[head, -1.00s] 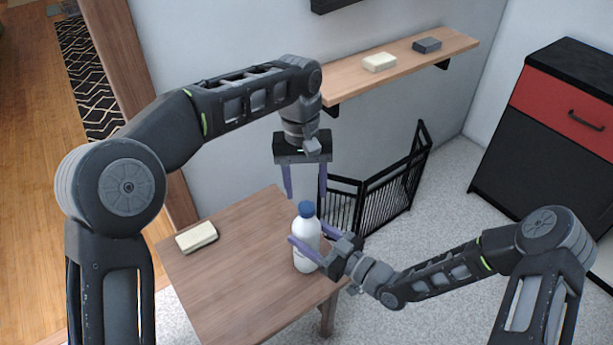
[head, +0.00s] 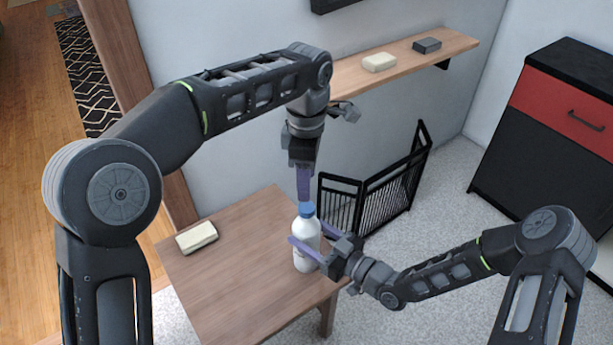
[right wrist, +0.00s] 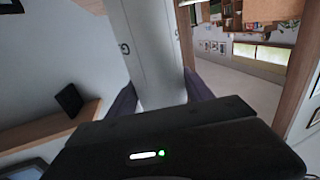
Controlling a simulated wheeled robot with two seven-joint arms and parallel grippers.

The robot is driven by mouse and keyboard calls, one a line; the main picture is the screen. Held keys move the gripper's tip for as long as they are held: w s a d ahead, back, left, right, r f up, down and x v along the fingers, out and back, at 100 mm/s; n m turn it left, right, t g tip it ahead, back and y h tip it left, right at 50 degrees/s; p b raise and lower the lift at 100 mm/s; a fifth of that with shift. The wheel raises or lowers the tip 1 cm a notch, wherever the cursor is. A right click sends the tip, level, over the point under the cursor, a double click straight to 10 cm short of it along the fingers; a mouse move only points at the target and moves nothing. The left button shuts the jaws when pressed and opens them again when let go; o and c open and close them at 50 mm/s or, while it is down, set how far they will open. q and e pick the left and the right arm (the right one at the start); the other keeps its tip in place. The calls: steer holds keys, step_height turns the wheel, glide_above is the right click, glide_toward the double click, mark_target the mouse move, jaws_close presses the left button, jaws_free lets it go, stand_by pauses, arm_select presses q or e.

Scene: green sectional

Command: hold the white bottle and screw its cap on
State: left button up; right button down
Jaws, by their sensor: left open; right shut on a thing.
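The white bottle (head: 305,248) stands upright near the table's right edge in the head view. A blue cap (head: 306,209) sits at its top; I cannot tell how tightly. My right gripper (head: 306,246) is shut on the bottle's body from the right. In the right wrist view, a pale surface that looks like the bottle (right wrist: 162,92) shows between the purple fingers. My left gripper (head: 304,200) points down directly above the cap and is open. Its fingers are seen edge-on, one hiding the other, with the tips at the cap; contact is unclear.
The wooden table (head: 235,270) carries a cream block (head: 197,237) at its left and has free room between. Behind stand a black folding gate (head: 385,190) and a wall shelf (head: 400,66) with two blocks. A red and black cabinet (head: 550,130) is at the right.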

mark_target(306, 206)
arm_select(q)
steer(key=shift+f, duration=0.15)
steer(key=shift+f, duration=3.9)
jaws_close()
